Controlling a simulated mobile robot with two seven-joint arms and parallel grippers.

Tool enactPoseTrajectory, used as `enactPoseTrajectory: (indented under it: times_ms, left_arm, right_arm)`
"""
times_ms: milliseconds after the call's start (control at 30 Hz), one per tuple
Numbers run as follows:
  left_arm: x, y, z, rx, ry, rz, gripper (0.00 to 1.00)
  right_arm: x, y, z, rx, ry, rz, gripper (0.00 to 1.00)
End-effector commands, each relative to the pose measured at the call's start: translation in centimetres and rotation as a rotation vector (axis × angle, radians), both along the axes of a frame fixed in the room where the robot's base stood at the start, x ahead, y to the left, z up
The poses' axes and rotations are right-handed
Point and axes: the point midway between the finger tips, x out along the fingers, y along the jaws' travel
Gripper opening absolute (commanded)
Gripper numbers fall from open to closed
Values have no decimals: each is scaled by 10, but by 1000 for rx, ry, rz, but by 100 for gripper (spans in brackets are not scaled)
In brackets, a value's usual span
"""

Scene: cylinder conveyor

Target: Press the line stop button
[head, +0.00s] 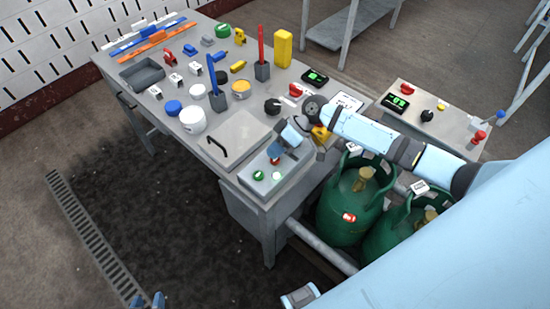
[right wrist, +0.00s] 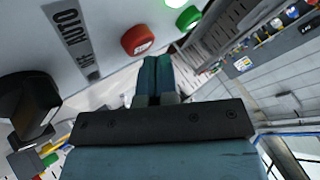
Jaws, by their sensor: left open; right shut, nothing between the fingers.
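My left gripper (head: 148,300) is open at the bottom edge, far from the box.
The workbench holds a hatch with a handle (head: 240,137), white pot (head: 192,120), red and blue rods in holders and several small parts. Green gas cylinders (head: 345,210) stand below right. A side table (head: 440,122) has more controls. A black knob (right wrist: 28,105) projects from the panel.

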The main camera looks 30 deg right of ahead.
Motion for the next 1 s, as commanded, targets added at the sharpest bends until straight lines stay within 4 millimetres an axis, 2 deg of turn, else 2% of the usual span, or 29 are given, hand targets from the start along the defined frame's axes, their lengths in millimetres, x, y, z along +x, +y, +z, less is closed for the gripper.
enactPoseTrajectory:
  times_ms: [1000]
  left_arm:
    - [0,0,-6,1,2,1,43]
  right_arm:
    - [0,0,-10,-1,1,0,0]
